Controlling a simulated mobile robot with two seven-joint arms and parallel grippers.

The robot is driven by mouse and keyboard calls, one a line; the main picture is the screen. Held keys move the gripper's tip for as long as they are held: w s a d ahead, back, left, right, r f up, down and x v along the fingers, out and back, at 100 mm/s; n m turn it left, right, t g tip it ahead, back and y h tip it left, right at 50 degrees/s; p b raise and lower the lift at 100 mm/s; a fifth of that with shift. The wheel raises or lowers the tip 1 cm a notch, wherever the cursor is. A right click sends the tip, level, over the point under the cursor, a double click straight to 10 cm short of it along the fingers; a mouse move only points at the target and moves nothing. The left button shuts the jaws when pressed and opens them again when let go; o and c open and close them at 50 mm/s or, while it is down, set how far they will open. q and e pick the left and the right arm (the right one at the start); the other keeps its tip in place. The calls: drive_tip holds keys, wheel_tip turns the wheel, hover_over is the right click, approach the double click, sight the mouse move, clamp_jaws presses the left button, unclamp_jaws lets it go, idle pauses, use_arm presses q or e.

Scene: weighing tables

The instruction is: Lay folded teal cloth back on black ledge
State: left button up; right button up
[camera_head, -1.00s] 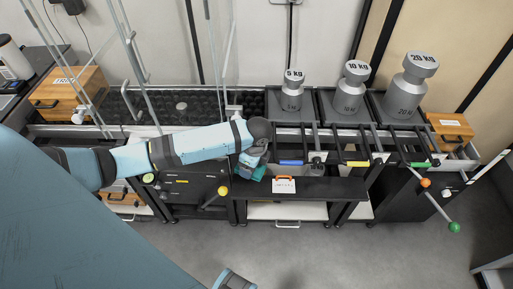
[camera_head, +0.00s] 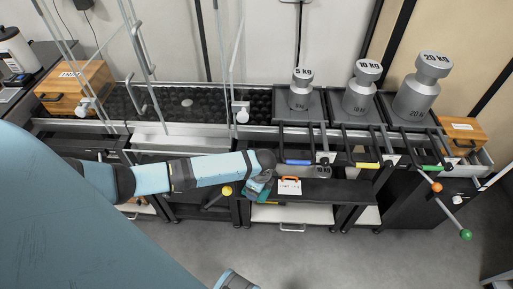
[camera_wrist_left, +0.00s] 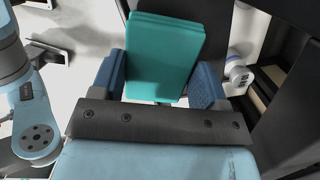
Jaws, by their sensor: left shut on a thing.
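The folded teal cloth (camera_wrist_left: 162,58) is held between the two blue fingers of my left gripper (camera_wrist_left: 157,84) in the left wrist view. It looks flat and layered and sticks out beyond the fingers. In the head view my left gripper (camera_head: 257,187) is at the left end of the black ledge (camera_head: 340,190), and only a small part of the cloth (camera_head: 248,196) shows under the wrist. Whether the cloth touches the ledge cannot be told. My right gripper is out of view.
A white card with an orange handle (camera_head: 289,186) stands on the ledge just right of the gripper. Bars with coloured sleeves (camera_head: 299,162) run above the ledge. Steel weights (camera_head: 302,89) stand behind. The ledge's right part looks clear.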

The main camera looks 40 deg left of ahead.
use_arm(q)
drive_tip(key=shift+f, duration=0.1)
drive_tip(key=o, duration=0.8)
drive_tip(key=shift+o, duration=0.2)
wheel_tip(320, 180, up, 12)
drive_tip(key=d+p, duration=0.1)
drive_tip(key=p, duration=0.1)
drive_tip(key=shift+d+p, duration=0.3)
drive_tip(key=shift+d, duration=0.1)
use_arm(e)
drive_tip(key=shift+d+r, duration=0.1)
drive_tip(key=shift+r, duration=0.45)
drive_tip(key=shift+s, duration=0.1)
